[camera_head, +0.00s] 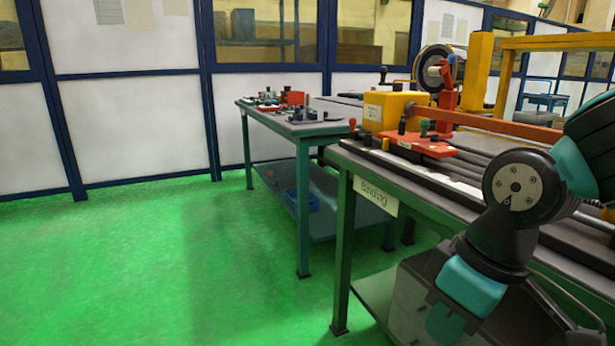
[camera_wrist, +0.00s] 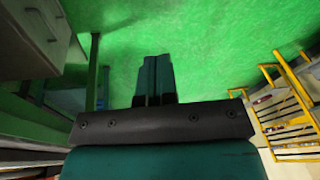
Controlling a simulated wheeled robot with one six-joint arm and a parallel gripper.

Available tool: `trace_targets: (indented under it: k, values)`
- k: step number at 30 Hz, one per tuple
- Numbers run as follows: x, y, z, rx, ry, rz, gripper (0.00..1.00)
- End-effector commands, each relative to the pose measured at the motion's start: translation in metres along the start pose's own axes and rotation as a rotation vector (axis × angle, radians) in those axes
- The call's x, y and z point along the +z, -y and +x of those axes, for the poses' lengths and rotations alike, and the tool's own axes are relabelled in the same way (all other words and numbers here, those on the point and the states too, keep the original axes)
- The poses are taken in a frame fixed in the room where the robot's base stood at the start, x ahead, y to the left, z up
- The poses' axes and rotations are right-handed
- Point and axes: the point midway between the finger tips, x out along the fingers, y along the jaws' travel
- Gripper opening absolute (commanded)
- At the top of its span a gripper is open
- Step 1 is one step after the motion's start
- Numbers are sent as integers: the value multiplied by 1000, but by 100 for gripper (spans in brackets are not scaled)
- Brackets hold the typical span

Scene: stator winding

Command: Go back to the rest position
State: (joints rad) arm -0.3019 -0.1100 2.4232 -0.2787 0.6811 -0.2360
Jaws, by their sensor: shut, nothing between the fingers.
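My gripper (camera_wrist: 155,80) shows in the wrist view with its two teal fingers together and nothing between them. Behind the fingers is bare green floor. In the head view my arm is folded at the lower right, in front of the winding bench, and the fingertips are not clearly seen there.
The winding bench (camera_head: 376,196) with its yellow and red machine (camera_head: 392,110) stands at the right, close behind my arm. A second green table (camera_head: 300,135) with small parts stands farther back. The green floor (camera_head: 150,260) at the left is clear. A yellow rack (camera_wrist: 285,105) shows in the wrist view.

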Motion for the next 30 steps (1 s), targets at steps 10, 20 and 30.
trace_targets:
  k: [10, 20, 30]
  values:
    - [36, 64, -59, -131, -31, 125, 0]
    - [16, 77, -153, -129, -32, 122, 0]
    - [-3, 90, -242, -129, -32, 122, 0]
